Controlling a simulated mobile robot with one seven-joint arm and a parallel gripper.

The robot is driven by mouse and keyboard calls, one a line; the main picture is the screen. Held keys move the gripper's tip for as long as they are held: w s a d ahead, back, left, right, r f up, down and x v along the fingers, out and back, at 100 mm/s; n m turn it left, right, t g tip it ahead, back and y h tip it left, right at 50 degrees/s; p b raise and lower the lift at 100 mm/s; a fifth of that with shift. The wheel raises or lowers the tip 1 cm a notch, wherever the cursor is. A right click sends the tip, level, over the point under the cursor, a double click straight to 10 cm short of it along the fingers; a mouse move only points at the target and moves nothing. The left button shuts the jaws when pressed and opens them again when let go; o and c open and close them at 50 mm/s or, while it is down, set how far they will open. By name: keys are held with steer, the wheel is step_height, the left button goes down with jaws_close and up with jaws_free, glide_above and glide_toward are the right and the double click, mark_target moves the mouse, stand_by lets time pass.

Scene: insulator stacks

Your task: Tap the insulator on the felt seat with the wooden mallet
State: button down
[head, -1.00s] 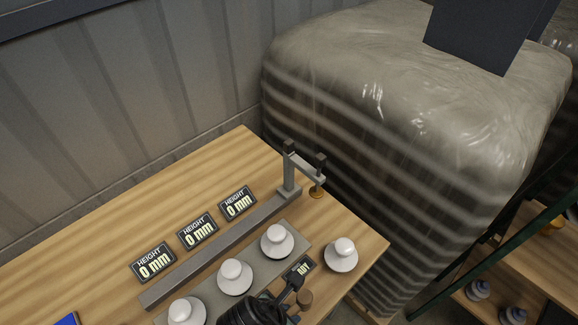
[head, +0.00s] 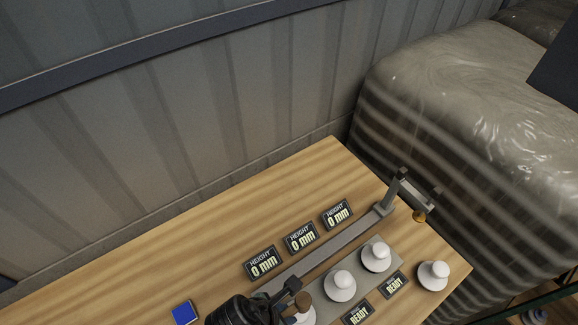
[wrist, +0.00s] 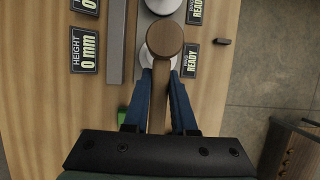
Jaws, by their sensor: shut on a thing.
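My gripper (head: 292,286) is shut on the wooden mallet; its blue fingers (wrist: 161,78) close around the handle (wrist: 158,98) in the wrist view. The mallet's brown round head (wrist: 165,36) is over a white insulator (wrist: 147,56), which it partly covers; I cannot tell whether they touch. In the head view the mallet head (head: 304,300) partly hides that insulator, the nearest of the row. Two more white insulators (head: 340,283) (head: 376,256) stand upright on the grey plate (head: 383,240). Another (head: 433,275) stands apart at the right. I cannot make out the felt.
Several "HEIGHT 0 mm" displays (head: 300,238) stand behind a grey rail (head: 335,243). A metal post with an arm (head: 402,190) rises at its far end. Two "READY" displays (head: 394,285) lie before the plate. A blue object (head: 184,313) lies at left; the wooden table's left side is otherwise clear.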

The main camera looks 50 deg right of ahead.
steer(key=shift+w+a, duration=0.25)
steer(key=shift+w, duration=0.05)
steer(key=f+b, duration=0.2)
steer(key=b, duration=0.1)
steer(key=shift+s+d+f, duration=0.15)
steer(key=shift+s+d, duration=0.05)
steer(key=shift+s, duration=0.1)
step_height(320, 180, down, 2)
steer(key=b, duration=0.2)
steer(key=shift+b, duration=0.3)
steer(key=shift+w+a, duration=0.1)
steer(key=shift+f, duration=0.1)
step_height(320, 180, up, 2)
steer(key=p, duration=0.4)
steer(key=shift+r+p, duration=0.8)
steer(key=shift+r, duration=0.1)
stand_by(1.2)
